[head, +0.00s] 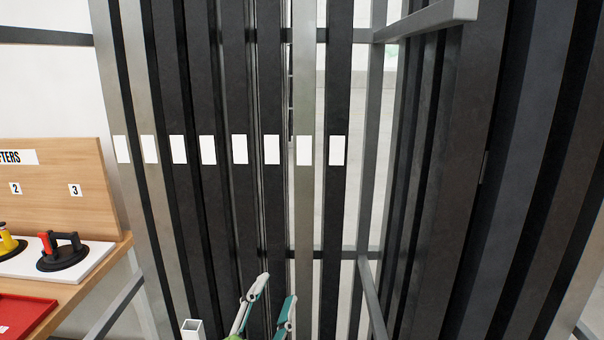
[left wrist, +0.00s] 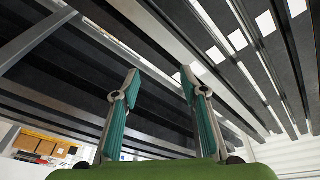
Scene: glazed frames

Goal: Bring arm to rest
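My left gripper (head: 275,291) shows at the bottom middle of the head view, in front of the rack of dark upright profiles (head: 240,85). In the left wrist view the gripper (left wrist: 161,78) has its two teal-padded fingers apart with nothing between them, so it is open and empty. The profiles (left wrist: 150,40) show beyond the fingertips there; no contact with them is visible. My right gripper is in neither view.
A wooden bench with a backboard (head: 62,205) stands at the left, bearing a suction lifter with a red handle (head: 62,252), a partly cut-off yellow one (head: 8,243) and a red tray (head: 18,312). More dark profiles (head: 500,170) and grey rack bars (head: 425,18) stand at the right.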

